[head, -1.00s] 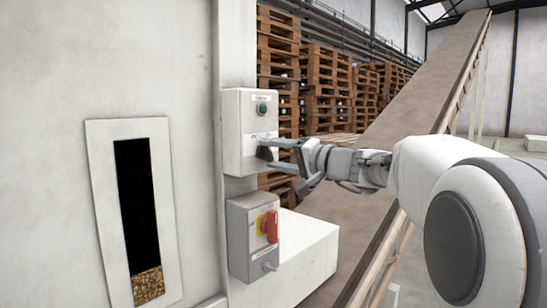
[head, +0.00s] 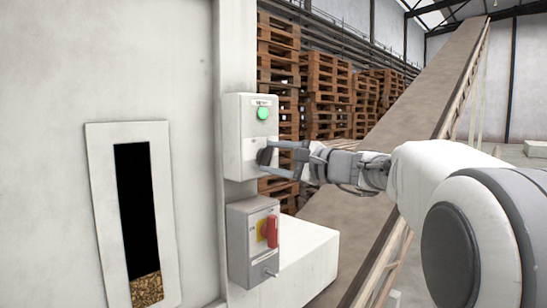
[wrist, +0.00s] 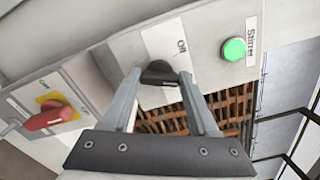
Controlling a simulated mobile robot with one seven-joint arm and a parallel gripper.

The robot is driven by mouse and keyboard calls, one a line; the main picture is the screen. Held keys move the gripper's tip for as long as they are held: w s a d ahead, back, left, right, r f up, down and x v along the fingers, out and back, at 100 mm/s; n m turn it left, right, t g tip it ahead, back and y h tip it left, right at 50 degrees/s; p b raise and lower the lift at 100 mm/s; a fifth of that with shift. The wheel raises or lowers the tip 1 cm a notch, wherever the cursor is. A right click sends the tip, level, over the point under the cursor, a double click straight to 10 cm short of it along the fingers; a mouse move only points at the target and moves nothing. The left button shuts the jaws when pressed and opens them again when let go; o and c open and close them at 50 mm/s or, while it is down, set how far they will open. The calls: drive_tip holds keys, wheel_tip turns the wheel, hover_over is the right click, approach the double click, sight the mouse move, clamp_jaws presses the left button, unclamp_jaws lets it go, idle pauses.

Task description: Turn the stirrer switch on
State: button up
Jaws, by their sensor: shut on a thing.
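The stirrer switch box is a pale box (head: 243,112) on the white wall's edge. Its green lamp (head: 263,113) is lit bright, and it also glows in the wrist view (wrist: 234,49) beside a "Stirrer" label. Below the lamp is the black switch knob (head: 265,156), which also shows in the wrist view (wrist: 157,72) near an "Off" mark. My gripper (head: 276,158) is shut on this knob, one finger on each side. In the wrist view the fingertips (wrist: 161,75) touch the knob's sides. Part of the dial's lettering is hidden.
A grey box with a red handle on a yellow plate (head: 267,229) sits just below my gripper. A conveyor belt (head: 420,100) slopes up behind my arm. Pallet stacks (head: 325,90) stand behind.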

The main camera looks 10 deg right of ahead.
drive_tip(key=shift+m, duration=0.6)
drive_tip(key=o, duration=1.4)
drive_tip(key=b+v, duration=0.2)
drive_tip(key=v, duration=1.5)
drive_tip(key=shift+s+d, duration=0.15)
drive_tip(key=shift+d, duration=0.05)
